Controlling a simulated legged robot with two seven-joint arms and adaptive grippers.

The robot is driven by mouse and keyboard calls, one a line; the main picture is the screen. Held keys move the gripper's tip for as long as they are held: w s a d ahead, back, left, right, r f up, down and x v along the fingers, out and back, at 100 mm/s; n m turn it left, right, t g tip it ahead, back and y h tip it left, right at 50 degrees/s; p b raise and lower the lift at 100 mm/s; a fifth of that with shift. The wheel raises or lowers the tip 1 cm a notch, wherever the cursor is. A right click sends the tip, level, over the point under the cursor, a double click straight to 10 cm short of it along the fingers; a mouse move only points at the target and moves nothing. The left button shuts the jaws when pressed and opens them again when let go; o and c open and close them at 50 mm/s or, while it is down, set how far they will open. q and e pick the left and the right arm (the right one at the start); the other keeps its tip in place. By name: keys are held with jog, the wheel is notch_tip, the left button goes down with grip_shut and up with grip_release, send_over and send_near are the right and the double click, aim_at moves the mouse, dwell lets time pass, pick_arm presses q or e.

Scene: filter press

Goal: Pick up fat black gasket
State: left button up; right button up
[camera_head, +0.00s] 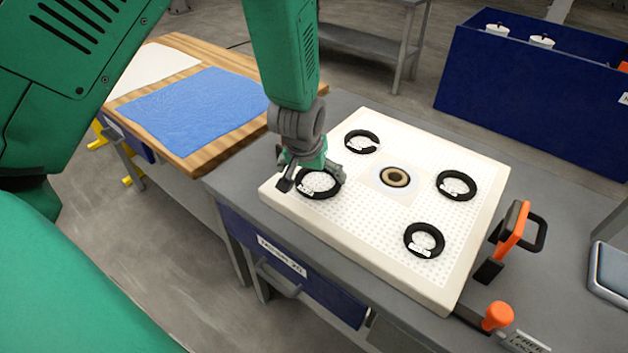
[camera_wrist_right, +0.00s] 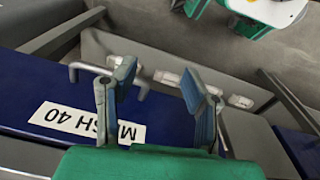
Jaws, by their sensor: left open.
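Several black ring gaskets lie on a white perforated plate (camera_head: 385,240). The left one (camera_head: 321,198) is under my left gripper (camera_head: 311,178), partly hidden by its fingers. The others are the back one (camera_head: 348,140), the right one (camera_head: 457,173) and the front one (camera_head: 408,243). The left one looks large, but I cannot tell surely which is the fat one. My left gripper is open, its fingers pointing down over the left ring; I cannot tell whether they touch it. My right gripper (camera_wrist_right: 160,92) is open and empty, in front of a blue drawer labelled MESH 40 (camera_wrist_right: 25,85).
A dark-and-tan ring (camera_head: 395,177) sits at the plate's centre. An orange-handled clamp (camera_head: 516,235) and orange knob (camera_head: 497,316) stand by the plate's right edge. A wooden table with a blue cloth (camera_head: 195,108) is left. A blue bin (camera_head: 525,95) stands behind.

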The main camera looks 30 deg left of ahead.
aim_at(323, 185)
pick_arm(q)
jog(key=shift+w+d+f, duration=0.3)
jog(key=shift+d+f, duration=0.1)
jog(key=shift+f, duration=0.15)
jog(key=shift+w+d+f, duration=0.3)
jog(key=shift+d+f, duration=0.05)
jog(key=shift+f, duration=0.15)
jog(key=shift+w+d+f, duration=0.1)
jog(key=shift+d, duration=0.15)
jog(key=shift+a, duration=0.5)
jog(key=shift+c, duration=1.3)
jog(key=shift+a+f, duration=0.15)
jog(key=shift+a, duration=0.15)
jog(key=c, duration=0.6)
jog(key=shift+a, duration=0.2)
jog(key=shift+c, duration=1.2)
jog(key=shift+d, duration=0.3)
jog(key=shift+d+r, duration=0.2)
jog(key=shift+r, duration=0.15)
notch_tip(323, 185, up, 9)
jog(key=shift+a+r+p, duration=0.2)
jog(key=shift+p, duration=0.15)
pick_arm(e)
jog(key=shift+d+r, duration=0.15)
jog(key=shift+d, duration=0.35)
